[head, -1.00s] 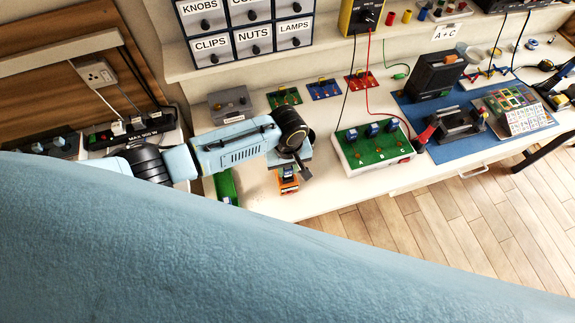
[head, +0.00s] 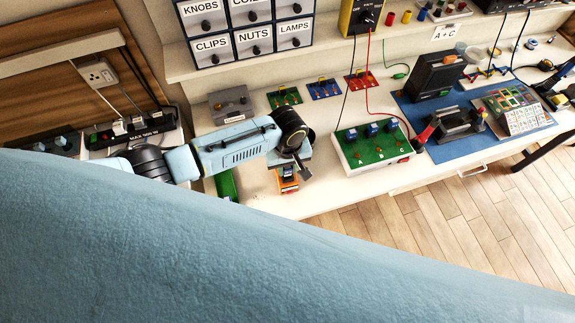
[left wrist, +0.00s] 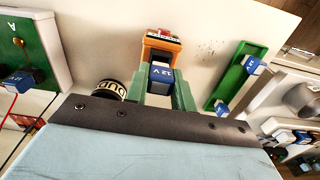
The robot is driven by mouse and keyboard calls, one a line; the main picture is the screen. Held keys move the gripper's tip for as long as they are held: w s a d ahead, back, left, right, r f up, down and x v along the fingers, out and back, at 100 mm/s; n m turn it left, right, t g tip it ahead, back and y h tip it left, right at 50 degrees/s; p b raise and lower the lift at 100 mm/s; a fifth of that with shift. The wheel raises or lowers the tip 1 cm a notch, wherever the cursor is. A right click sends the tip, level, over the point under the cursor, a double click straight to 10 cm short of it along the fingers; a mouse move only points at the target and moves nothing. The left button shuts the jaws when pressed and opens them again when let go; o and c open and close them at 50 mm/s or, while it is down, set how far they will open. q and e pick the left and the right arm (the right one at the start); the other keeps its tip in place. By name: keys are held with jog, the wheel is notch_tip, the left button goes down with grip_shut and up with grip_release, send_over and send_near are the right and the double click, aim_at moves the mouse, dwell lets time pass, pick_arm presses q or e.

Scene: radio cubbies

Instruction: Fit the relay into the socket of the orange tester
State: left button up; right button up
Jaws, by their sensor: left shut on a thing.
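The orange tester (head: 289,186) stands near the front edge of the white bench; it also shows at the top of the left wrist view (left wrist: 162,42). My left gripper (head: 288,172) is right over the tester. In the left wrist view its green fingers (left wrist: 161,84) are shut on a blue relay (left wrist: 161,73) marked 12 V. The relay lines up with the tester and overlaps it in the picture. The socket is hidden behind the relay, so I cannot tell whether the relay touches it or is in it. My right gripper does not show.
A green tray (left wrist: 236,76) with blue relays lies beside the tester. A labelled round can (left wrist: 110,91) is close to my left gripper. The green board with several blue relays (head: 374,150) stands to the right. Bare bench lies between board and tester.

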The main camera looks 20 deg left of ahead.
aim_at(288, 168)
pick_arm(q)
jog(key=shift+f+b, duration=0.7)
jog(key=shift+f, duration=0.4)
jog(key=o, duration=1)
jog(key=shift+o, duration=0.2)
notch_tip(288, 168, up, 13)
jog(key=p, duration=0.1)
jog(key=shift+r, duration=0.2)
jog(key=shift+s, duration=0.1)
